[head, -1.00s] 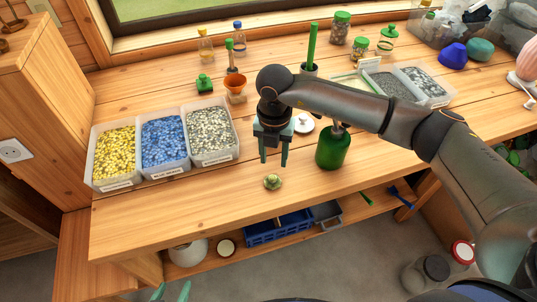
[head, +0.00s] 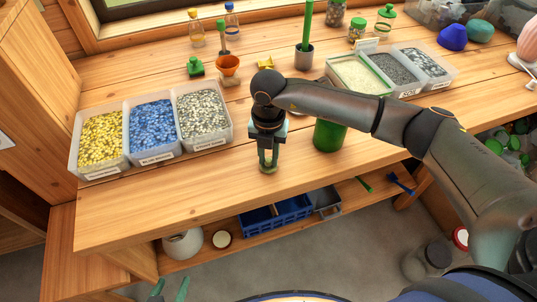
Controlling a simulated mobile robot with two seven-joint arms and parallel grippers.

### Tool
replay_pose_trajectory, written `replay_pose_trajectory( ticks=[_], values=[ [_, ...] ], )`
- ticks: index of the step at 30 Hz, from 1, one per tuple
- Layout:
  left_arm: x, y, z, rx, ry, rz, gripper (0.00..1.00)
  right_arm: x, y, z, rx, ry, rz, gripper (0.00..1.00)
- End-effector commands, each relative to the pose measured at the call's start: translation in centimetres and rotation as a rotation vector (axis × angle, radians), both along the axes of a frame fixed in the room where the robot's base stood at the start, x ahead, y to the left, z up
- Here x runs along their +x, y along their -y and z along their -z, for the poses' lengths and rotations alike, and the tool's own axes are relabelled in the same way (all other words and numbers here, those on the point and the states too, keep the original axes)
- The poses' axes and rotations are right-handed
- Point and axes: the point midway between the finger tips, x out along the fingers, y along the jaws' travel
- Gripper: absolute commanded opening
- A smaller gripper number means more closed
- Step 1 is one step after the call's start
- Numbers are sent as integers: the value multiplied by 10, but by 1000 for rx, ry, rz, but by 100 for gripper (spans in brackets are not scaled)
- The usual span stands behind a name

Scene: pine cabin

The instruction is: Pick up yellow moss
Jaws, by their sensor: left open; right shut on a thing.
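A small round yellow-green tuft (head: 268,169), which looks like the yellow moss, is near the front edge of the wooden bench. My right gripper (head: 268,163) points down with its fingers shut on it. The fingers hide part of the tuft, and I cannot tell whether it still touches the bench top. My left gripper (head: 170,288) is open and empty at the bottom edge of the view, in front of and below the bench.
A three-part bin (head: 128,169) with yellow, blue and pale grains stands on the left. A green bottle (head: 329,136) stands close right of my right gripper, partly behind my arm. A orange funnel cup (head: 228,66) is behind. The bench's front left (head: 180,195) is clear.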

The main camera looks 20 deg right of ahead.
Motion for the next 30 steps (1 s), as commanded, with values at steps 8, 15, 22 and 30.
replay_pose_trajectory(
  ticks=[8, 15, 22, 30],
  values=[
    [0, 0, -14, 0, 1, 0, 65, 0, 0, -19, 0, 0, 1, 8],
    [0, 0, -32, 0, 1, 0, 65, 0, 0, -43, 0, 0, 1, 8],
    [0, 0, -44, -1, 1, -1, 65, 0, 0, -61, 0, 1, 1, 8],
    [0, 0, -42, -1, 0, -1, 65, 0, 0, -60, 0, 0, 0, 8]
  ],
)
